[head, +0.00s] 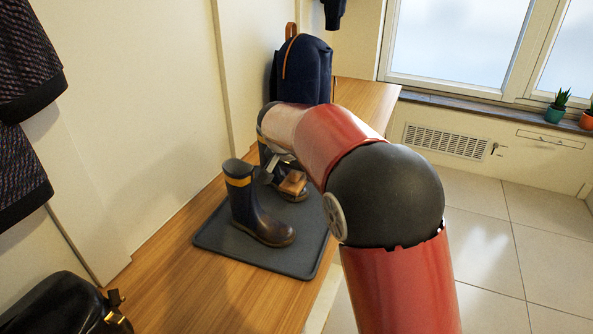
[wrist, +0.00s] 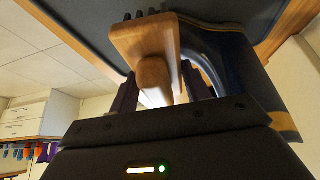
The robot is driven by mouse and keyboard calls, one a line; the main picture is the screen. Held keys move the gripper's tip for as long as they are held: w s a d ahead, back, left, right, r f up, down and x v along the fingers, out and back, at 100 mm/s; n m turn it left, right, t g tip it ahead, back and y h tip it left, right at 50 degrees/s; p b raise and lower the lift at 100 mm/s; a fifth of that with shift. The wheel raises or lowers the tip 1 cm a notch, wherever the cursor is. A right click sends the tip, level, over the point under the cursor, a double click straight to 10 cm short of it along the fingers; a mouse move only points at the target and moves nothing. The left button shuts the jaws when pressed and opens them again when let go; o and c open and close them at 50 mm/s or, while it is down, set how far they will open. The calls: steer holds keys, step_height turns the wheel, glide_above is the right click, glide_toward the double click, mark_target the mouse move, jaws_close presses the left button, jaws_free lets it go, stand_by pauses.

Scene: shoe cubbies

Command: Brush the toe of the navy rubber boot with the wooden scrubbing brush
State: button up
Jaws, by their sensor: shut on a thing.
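Two navy rubber boots with yellow bands stand upright on the bench. The nearer boot (head: 251,208) shows whole, with a brownish toe. The farther boot (head: 300,196) is mostly hidden behind my arm and the brush; its toe shows. My gripper (wrist: 160,85) is shut on the handle of the wooden scrubbing brush (wrist: 143,42). In the head view the brush (head: 293,183) is over the farther boot's toe; I cannot tell whether its dark bristles touch. In the wrist view a navy boot (wrist: 238,72) is just right of the brush.
The boots stand on a dark grey tray (head: 270,262) on a wooden bench (head: 165,270). A navy backpack (head: 312,70) stands at the bench's far end. A black bag (head: 62,305) is at the near left. Dark clothing (head: 22,165) hangs on the left wall. The tiled floor at right is clear.

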steer(key=shift+w+d+r+p, duration=0.15)
steer(key=shift+w+d+p, duration=0.4)
steer(key=shift+w+d, duration=0.5)
steer(key=shift+s+a+f+b, duration=0.15)
steer(key=shift+s+a+b, duration=0.45)
steer(key=shift+s+a, duration=0.3)
steer(key=shift+s+a+f+b, duration=0.1)
steer(key=shift+s+a+b, duration=0.55)
steer(key=shift+s, duration=0.3)
steer(key=shift+w+d+r+p, duration=0.1)
steer(key=shift+w+d+p, duration=0.5)
steer(key=shift+w, duration=0.4)
steer(key=shift+d, duration=0.1)
steer(key=shift+s+d+r+p, duration=0.1)
steer(key=shift+r+p, duration=1.3)
steer(key=shift+r, duration=0.65)
steer(key=shift+s+d+r+p, duration=0.1)
steer(key=shift+r+p, duration=1.3)
steer(key=shift+r, duration=0.65)
